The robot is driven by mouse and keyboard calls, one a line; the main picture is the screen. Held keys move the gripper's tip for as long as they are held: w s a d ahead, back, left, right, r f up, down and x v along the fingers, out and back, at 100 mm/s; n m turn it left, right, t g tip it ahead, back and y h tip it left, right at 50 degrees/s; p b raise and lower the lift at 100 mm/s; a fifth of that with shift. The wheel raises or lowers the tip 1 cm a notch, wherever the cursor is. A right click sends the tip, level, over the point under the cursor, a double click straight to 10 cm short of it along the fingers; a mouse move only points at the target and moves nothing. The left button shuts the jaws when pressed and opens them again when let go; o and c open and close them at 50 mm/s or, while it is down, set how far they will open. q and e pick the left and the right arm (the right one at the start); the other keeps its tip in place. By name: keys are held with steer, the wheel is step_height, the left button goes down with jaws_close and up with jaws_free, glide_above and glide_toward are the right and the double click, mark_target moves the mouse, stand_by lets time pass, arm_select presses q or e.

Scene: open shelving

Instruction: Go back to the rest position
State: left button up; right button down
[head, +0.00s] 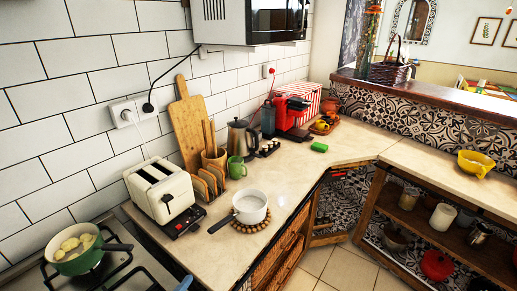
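The task names no object. Neither of my grippers can be made out in the head view. A small blue-grey piece (184,284) shows at the bottom edge, and I cannot tell what it is. A white saucepan (250,208) stands on a round wooden trivet (251,226) on the counter (290,183), its handle pointing to the lower left. A green pan (80,257) with pale yellowish food in it sits on the stove (115,276) at the lower left.
A white toaster (160,192), toast rack (208,182), green mug (236,167), kettle (240,138) and red coffee machine (290,115) line the wall. A microwave (235,22) hangs above. A yellow bowl (475,164) stands on the right counter, above open shelves. Floor (345,268) is clear.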

arm_select(q)
steer(key=s+a+f+n+g+y, duration=0.2)
steer(key=s+f+n+g, duration=0.75)
steer(key=s+n, duration=0.5)
step_height(320, 180, down, 21)
steer(key=s+m+b, duration=0.1)
steer(key=s+b, duration=0.1)
steer(key=b, duration=0.4)
steer(key=s+a+f+g+b, duration=0.1)
steer(key=s+f+b, duration=0.3)
steer(key=s+f, duration=0.8)
step_height(320, 180, down, 4)
steer(key=shift+a+r+g, duration=0.1)
steer(key=shift+a+g, duration=0.3)
steer(key=shift+g, duration=0.25)
arm_select(e)
step_height(320, 180, down, 10)
arm_select(q)
steer(key=shift+m, duration=0.25)
